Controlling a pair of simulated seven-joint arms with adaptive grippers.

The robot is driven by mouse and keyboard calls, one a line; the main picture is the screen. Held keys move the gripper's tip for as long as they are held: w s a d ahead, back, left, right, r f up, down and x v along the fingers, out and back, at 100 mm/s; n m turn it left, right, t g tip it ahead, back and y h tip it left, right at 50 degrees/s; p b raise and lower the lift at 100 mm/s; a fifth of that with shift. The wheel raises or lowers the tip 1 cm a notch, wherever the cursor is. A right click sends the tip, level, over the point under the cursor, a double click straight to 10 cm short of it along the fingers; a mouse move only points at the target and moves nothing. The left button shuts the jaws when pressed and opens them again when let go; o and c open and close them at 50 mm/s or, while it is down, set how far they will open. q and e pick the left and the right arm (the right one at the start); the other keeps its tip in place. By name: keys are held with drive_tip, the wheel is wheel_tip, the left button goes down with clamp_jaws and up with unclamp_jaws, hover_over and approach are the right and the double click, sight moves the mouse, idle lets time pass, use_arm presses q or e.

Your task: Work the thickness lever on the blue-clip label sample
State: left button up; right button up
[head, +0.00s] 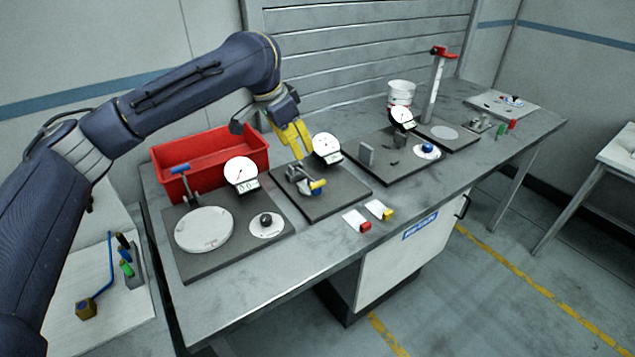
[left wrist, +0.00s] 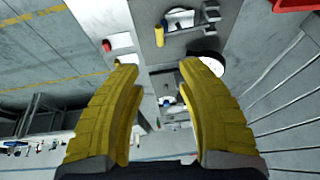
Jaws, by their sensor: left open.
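The thickness gauge stands on a dark plate (head: 343,196) in mid-bench, with a white dial (head: 327,147) and a lever with a yellow handle (head: 318,184). The yellow handle also shows in the left wrist view (left wrist: 159,36). My left gripper (head: 298,147), with yellow fingers, is above and behind the gauge, apart from the lever. Its fingers (left wrist: 158,68) are spread with nothing between them. A label with a red clip (head: 365,226) and one with a yellow clip (head: 389,214) lie in front. I cannot make out a blue-clip label. My right gripper is not in view.
A red bin (head: 210,160) stands behind the left station, which has a blue-handled lever (head: 180,169) and dial (head: 240,172). To the right are a station with a blue knob (head: 427,148) and a tall red-topped post (head: 436,85). The front bench strip is mostly clear.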

sight(316, 183)
use_arm(q)
drive_tip(key=x, duration=1.7)
drive_tip(key=shift+d, duration=0.1)
drive_tip(key=shift+c, duration=0.4)
clamp_jaws()
